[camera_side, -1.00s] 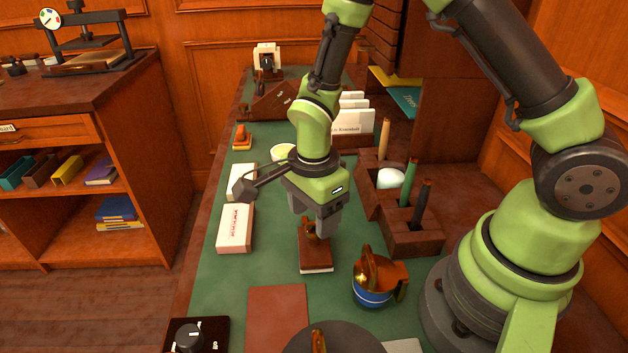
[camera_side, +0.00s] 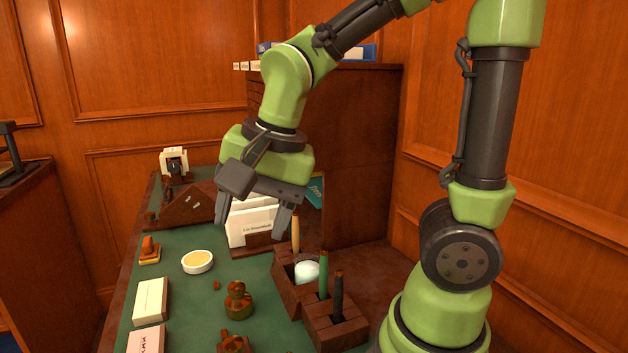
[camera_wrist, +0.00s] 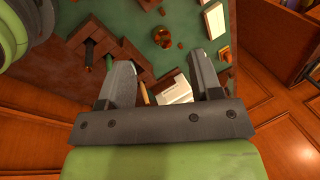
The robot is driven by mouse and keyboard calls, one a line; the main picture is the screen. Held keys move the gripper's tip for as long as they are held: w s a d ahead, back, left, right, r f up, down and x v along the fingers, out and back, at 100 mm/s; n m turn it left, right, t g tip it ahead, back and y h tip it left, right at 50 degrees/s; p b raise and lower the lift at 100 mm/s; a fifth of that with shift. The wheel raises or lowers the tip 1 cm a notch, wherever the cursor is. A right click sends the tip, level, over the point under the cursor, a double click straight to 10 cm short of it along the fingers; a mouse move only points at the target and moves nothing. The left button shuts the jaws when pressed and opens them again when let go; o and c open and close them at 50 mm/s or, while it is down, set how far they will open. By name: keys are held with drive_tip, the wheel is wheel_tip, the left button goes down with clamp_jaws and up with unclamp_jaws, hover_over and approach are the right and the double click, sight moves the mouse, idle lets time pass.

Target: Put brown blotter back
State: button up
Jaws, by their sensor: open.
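A brown knobbed block, which looks like the brown blotter (camera_side: 233,344), stands on the green desk top (camera_side: 190,310) at the bottom edge of the side view, mostly cut off. A brown-brass knobbed piece (camera_side: 237,301) stands just behind it; it also shows in the wrist view (camera_wrist: 163,37). My gripper (camera_side: 252,220) is open and empty, raised above the desk and farther back than the blotter, near the white cards (camera_side: 252,222). In the wrist view, my open fingers (camera_wrist: 160,62) have nothing between them, with the cards below.
A brown pen rack (camera_side: 312,300) with several upright pens and a pale round thing stands to the right. A shallow cream dish (camera_side: 198,262), an orange-topped stamp (camera_side: 149,250) and white boxes (camera_side: 150,301) lie to the left. A tall wooden cabinet (camera_side: 350,150) stands behind.

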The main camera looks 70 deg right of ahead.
drive_tip(key=s+r+n+t, duration=0.3)
drive_tip(key=s+r+n, duration=0.2)
drive_tip(key=s+n, duration=0.3)
drive_tip(key=shift+d+r+n+t+y, duration=0.15)
drive_tip(key=shift+d+n+t+y, duration=0.25)
drive_tip(key=shift+d, duration=0.05)
